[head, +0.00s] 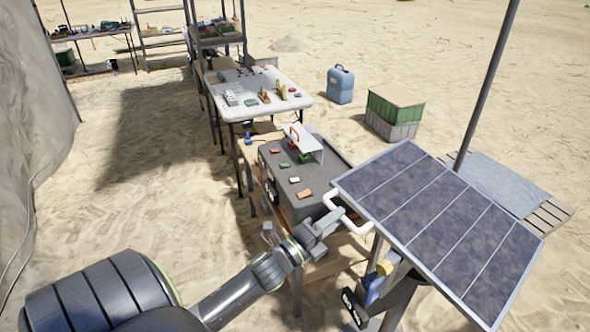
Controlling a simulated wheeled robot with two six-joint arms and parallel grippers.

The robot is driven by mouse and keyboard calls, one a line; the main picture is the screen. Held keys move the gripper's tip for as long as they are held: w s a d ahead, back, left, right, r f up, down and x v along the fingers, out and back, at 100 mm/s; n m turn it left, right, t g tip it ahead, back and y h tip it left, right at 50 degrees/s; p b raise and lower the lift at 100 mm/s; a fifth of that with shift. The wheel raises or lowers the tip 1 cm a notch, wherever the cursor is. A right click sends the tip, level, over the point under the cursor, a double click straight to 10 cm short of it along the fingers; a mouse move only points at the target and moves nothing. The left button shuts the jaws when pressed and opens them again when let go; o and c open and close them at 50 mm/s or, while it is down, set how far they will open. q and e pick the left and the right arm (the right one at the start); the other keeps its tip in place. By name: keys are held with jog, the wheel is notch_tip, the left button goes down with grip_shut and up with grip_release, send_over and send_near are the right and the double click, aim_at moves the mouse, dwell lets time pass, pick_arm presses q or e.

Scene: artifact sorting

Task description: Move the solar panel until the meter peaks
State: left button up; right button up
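The solar panel (440,222) is a dark, tilted slab with pale dividing lines and a light frame, at the right in the head view. A white tube handle (357,226) sticks out from its left edge. My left gripper (333,214) is at this handle, its fingertips touching or very close to it. I cannot tell whether the fingers are closed around the tube. A white upright board (306,142) with a red-orange mark stands on the grey case; no meter reading can be made out. My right gripper is not in view.
The grey case (330,180) with small coloured pieces sits just left of the panel. A white table (240,88) stands behind it. A pole rises behind the panel. A blue can (340,85) and green crate (392,112) are on the sand. Open sand lies left.

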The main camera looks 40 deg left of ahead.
pick_arm(q)
jog(key=v, duration=1.5)
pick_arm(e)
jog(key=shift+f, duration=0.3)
pick_arm(q)
jog(key=shift+f, duration=0.1)
